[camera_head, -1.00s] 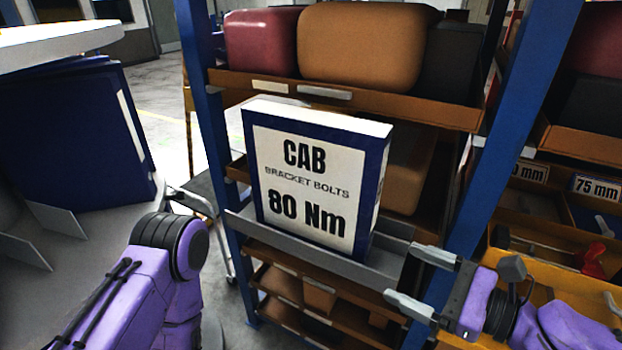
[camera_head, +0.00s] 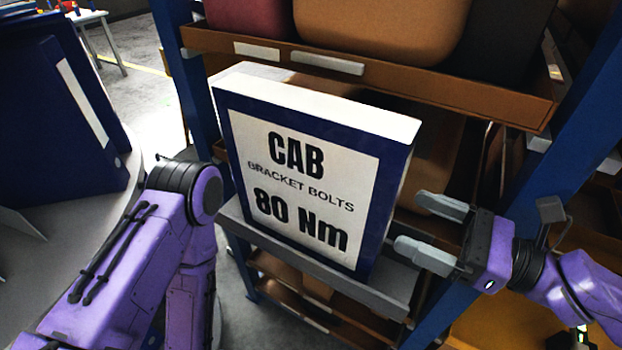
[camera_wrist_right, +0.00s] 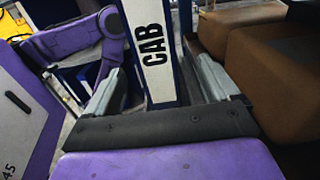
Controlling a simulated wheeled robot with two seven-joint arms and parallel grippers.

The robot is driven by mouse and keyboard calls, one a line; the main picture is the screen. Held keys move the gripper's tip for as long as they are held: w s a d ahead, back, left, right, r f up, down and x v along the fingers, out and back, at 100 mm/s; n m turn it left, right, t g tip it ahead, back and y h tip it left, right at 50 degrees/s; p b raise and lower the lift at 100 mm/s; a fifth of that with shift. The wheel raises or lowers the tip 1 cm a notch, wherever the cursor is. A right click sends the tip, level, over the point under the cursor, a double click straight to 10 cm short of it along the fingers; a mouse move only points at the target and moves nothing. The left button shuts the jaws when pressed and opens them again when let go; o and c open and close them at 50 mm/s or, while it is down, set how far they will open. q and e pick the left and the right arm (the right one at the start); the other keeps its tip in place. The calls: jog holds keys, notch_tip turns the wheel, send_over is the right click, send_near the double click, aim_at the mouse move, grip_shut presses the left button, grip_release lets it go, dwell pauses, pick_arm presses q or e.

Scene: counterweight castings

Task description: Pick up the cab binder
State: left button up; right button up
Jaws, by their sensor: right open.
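The cab binder (camera_head: 310,180) is dark blue with a white label reading CAB, BRACKET BOLTS, 80 Nm. It stands upright on a grey shelf tray (camera_head: 320,268) of the rack. My right gripper (camera_head: 432,231) is open just right of the binder, with its fingers pointing toward the binder's right edge. In the right wrist view the binder's spine (camera_wrist_right: 152,45), marked CAB, shows ahead and between the two open fingers (camera_wrist_right: 158,92); whether they touch it I cannot tell. My left arm comes in at the lower left, but its gripper is not in view.
A blue rack upright (camera_head: 570,160) stands behind my right gripper. An orange-brown shelf (camera_head: 400,75) with large castings (camera_head: 385,25) is above and behind the binder. Other blue binders (camera_head: 60,110) stand on a round grey table (camera_head: 70,260) at left.

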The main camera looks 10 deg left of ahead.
aim_at(392, 216)
jog(key=a+b, duration=0.2)
jog(key=shift+s+a+f, duration=0.15)
jog(key=shift+a+f, duration=0.15)
jog(key=shift+f, duration=0.1)
jog(key=shift+w+b+x, duration=0.25)
jog(key=shift+b+x, duration=0.4)
jog(key=shift+x, duration=0.55)
jog(key=shift+w+r, duration=0.15)
jog(key=shift+r, duration=0.05)
jog(key=shift+a+b, duration=0.5)
jog(key=shift+a, duration=0.1)
jog(key=x, duration=0.1)
jog(key=b+x, duration=0.1)
jog(key=x, duration=0.2)
jog(key=shift+w+r, duration=0.15)
jog(key=shift+r, duration=0.1)
jog(key=shift+d+r, duration=0.1)
jog(key=shift+r, duration=0.05)
jog(key=c, duration=0.4)
grip_shut()
